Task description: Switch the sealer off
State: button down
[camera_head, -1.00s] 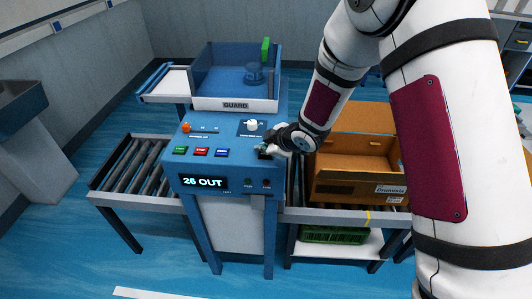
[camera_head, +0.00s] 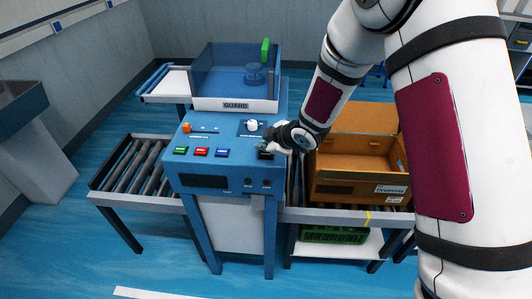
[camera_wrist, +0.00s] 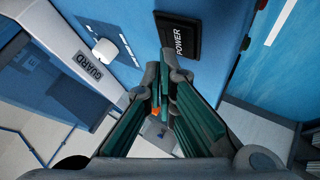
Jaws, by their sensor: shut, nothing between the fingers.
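The sealer (camera_head: 235,140) is a blue machine on legs, with a sloping control panel and a clear guard box on top. Its display window (camera_head: 203,181) is dark. The black power switch, marked POWER, shows in the wrist view (camera_wrist: 180,39) at the top middle; in the head view it is mostly hidden by my gripper (camera_head: 268,148). My gripper also shows in the wrist view (camera_wrist: 160,78). It is shut and empty, with its fingertips close to the lower edge of the switch. I cannot tell whether they touch it.
The panel also holds a white knob (camera_head: 252,125), an orange button (camera_head: 186,127) and green, red and blue buttons. A roller conveyor (camera_head: 130,170) is on the left. An open cardboard box (camera_head: 350,160) sits to the right, with a green crate (camera_head: 335,235) below.

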aim_at(265, 155)
jog(key=shift+r+p, duration=0.6)
jog(key=shift+r, duration=2.4)
jog(key=s+d+r+m+t+h, duration=0.1)
jog(key=s+d+r+m+h, duration=0.3)
jog(key=d+r, duration=0.5)
jog(key=s+d+r+m+h, duration=0.2)
jog(key=s+d+r+m, duration=0.35)
jog(key=d+r, duration=0.35)
jog(key=s+d+r+m+g, duration=0.1)
jog(key=s+d+r+m, duration=0.1)
jog(key=s, duration=1)
jog(key=s+d+r+m+g, duration=0.1)
jog(key=s+m, duration=0.4)
jog(key=s, duration=0.8)
jog(key=shift+s+d+r, duration=0.3)
jog(key=shift+d+r, duration=0.15)
jog(key=shift+d, duration=0.25)
jog(key=shift+m, duration=0.25)
